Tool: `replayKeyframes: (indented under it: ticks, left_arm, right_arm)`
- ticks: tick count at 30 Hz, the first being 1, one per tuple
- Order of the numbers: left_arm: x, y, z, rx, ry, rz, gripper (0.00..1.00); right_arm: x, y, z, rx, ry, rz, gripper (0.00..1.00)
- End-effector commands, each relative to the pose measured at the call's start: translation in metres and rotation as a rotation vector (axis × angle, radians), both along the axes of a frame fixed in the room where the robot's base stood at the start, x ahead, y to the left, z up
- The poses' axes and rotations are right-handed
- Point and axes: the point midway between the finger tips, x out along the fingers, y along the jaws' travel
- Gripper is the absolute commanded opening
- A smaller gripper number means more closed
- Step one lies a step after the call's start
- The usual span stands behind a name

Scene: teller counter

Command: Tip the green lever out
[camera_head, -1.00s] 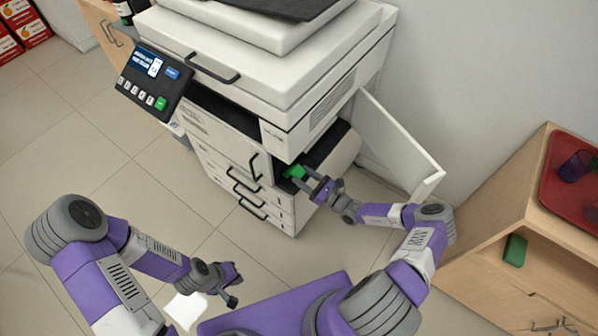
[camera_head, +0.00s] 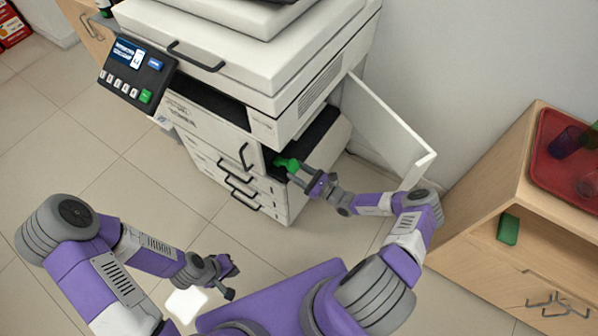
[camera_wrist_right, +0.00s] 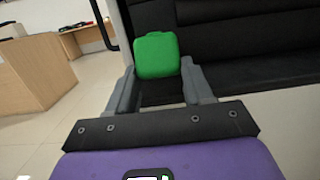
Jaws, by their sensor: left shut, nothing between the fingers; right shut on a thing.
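The green lever (camera_head: 287,163) sits in the dark opening on the side of the copier (camera_head: 225,85), whose side door (camera_head: 388,125) stands swung open to the right. My right gripper (camera_head: 296,172) is shut on the lever. In the right wrist view the green lever (camera_wrist_right: 157,55) shows between the two grey fingers (camera_wrist_right: 160,88), with dark inner parts of the copier behind it. The far end of the lever is hidden. My left gripper (camera_head: 232,279) is shut and empty, low over the floor, away from the copier.
A wooden cabinet (camera_head: 480,225) stands at the right, with a red tray (camera_head: 545,165) holding cups on top and a green block (camera_head: 508,229) on its shelf. The copier's control panel (camera_head: 137,75) juts out at the left. A white sheet (camera_head: 186,304) lies near my left gripper.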

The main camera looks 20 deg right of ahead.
Motion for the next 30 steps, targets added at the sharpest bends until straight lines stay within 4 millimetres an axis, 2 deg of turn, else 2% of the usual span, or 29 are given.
replayKeyframes:
  ticks: [6,7,11,22,30]
  left_arm:
    - [0.0,0.0,0.0,0.0,0.0,0.0,0.0]
    - [0.0,0.0,0.0,0.0,0.0,0.0,0.0]
    - [0.0,0.0,0.0,0.0,0.0,0.0,0.0]
    - [0.0,0.0,0.002,0.0,0.0,0.0,0.0]
    - [0.0,0.0,0.01,0.0,0.0,0.0,0.0]
  right_arm:
    - [0.002,0.003,-0.001,-0.002,0.007,0.004,0.0]
    - [0.002,0.003,-0.001,-0.002,0.007,0.004,0.55]
    - [0.002,0.003,-0.001,-0.001,0.006,0.004,0.75]
    - [-0.004,-0.003,0.0,-0.002,0.005,0.0,0.77]
    - [-0.039,-0.026,-0.006,-0.003,0.005,-0.001,0.77]
